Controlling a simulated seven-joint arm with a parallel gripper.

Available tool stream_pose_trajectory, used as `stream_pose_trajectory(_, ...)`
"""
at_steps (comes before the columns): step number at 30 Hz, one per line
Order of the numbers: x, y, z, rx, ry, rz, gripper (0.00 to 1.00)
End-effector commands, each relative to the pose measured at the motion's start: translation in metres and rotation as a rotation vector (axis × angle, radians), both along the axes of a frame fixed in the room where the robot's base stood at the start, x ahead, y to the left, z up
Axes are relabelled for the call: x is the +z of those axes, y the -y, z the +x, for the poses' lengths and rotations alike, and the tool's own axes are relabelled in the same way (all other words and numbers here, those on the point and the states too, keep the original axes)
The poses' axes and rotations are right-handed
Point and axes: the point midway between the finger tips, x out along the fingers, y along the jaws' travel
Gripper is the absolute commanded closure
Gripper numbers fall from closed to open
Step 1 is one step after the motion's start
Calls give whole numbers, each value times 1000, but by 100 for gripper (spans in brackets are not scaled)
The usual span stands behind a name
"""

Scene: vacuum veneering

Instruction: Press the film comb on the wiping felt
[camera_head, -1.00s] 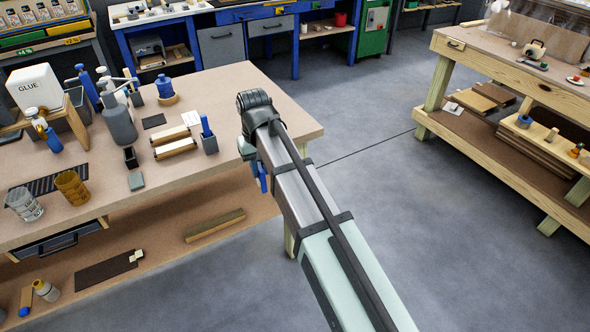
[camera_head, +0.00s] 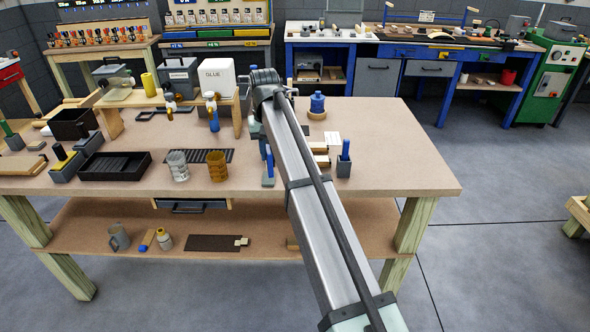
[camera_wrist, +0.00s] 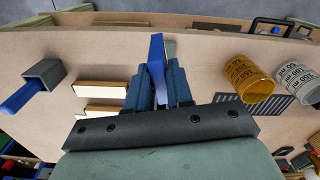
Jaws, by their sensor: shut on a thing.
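My gripper (camera_wrist: 160,76) is shut on a slim blue piece, which I take to be the film comb (camera_wrist: 157,50). In the head view the comb (camera_head: 268,160) hangs below my wrist, over the front part of the bench. A small grey-green pad, which seems to be the wiping felt (camera_wrist: 171,48), shows right beside the comb, partly hidden by my finger. In the head view the felt (camera_head: 268,182) lies at the comb's lower end. I cannot tell whether they touch. My arm hides most of my gripper in the head view.
A clear beaker (camera_head: 177,166) and an amber beaker (camera_head: 217,166) stand left of the comb. A grey holder with a blue handle (camera_head: 344,160) and pale wooden blocks (camera_wrist: 104,90) are on the other side. The bench's right end (camera_head: 405,150) is clear.

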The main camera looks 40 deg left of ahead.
Motion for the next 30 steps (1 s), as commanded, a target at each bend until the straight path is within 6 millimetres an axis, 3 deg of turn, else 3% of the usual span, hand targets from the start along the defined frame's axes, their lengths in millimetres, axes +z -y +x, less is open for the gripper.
stream_pose_trajectory(1, 7, -17, 11, -17, 0, 0, 100)
stream_pose_trajectory(3, 12, -29, 17, -43, 0, 0, 100)
stream_pose_trajectory(7, 16, -41, 24, -106, 0, 0, 100)
stream_pose_trajectory(20, 12, -35, 21, -231, 1, 0, 100)
stream_pose_trajectory(30, -12, -35, 21, -230, 0, -1, 100)
